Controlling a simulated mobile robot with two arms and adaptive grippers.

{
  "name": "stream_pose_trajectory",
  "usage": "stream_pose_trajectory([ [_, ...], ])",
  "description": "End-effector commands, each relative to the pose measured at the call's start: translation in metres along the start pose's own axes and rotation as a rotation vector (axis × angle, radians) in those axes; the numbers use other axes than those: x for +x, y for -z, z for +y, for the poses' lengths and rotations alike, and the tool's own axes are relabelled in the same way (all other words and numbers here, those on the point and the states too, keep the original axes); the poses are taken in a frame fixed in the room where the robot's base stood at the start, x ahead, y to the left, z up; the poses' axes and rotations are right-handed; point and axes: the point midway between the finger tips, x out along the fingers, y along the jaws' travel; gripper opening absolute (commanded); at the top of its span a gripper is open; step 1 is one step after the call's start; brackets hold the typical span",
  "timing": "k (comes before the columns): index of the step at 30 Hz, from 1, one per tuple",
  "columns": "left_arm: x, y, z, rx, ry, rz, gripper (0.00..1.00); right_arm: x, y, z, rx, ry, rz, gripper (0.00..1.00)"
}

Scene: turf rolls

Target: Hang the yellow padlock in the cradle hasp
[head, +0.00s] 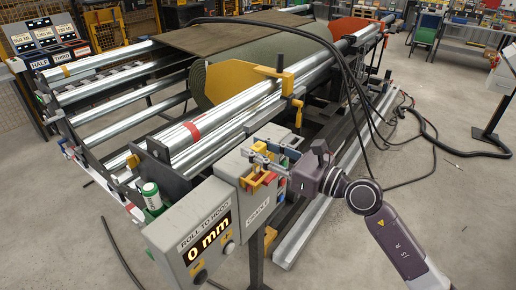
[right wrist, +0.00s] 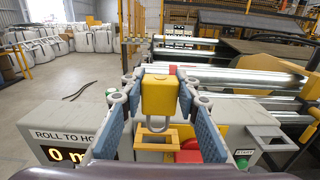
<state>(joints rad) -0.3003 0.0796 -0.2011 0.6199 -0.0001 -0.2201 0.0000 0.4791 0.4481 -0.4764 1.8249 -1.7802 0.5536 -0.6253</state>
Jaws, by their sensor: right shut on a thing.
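The yellow padlock (right wrist: 160,95) is held between the blue pads of my right gripper (right wrist: 156,100), body toward the top of the right wrist view and silver shackle toward the bottom. In the head view my right gripper (head: 263,160) is above the control box with the CRADLE label. A yellow bracket (head: 258,182), apparently the cradle hasp, sits on that box beside a red part. In the right wrist view, yellow bracketwork (right wrist: 162,141) appears behind the shackle. I cannot tell whether the shackle touches it. My left gripper is not in view.
A grey display box (head: 195,235) reading 0 mm stands to the left of the gripper, with a green-and-white can (head: 152,197) behind it. The turf machine's steel rollers (head: 215,118) lie beyond. Black cables (head: 350,85) hang behind my right arm. Open floor lies at right.

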Motion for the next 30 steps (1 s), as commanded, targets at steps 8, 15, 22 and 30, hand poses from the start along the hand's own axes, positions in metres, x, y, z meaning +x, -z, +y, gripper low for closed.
stream_pose_trajectory([
  [8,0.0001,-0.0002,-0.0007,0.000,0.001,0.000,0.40,0.0000,-0.0005,-0.0002,-0.001,0.000,-0.001,0.03],
  [15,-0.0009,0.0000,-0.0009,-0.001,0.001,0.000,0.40,0.0000,-0.0004,-0.0001,-0.001,0.000,-0.001,0.03],
  [22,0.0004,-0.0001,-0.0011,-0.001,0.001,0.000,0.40,-0.0001,0.0010,-0.0002,-0.001,0.000,-0.001,0.03],
  [30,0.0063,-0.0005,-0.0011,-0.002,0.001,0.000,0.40,-0.0001,0.0080,-0.0002,-0.001,0.000,-0.001,0.03],
])
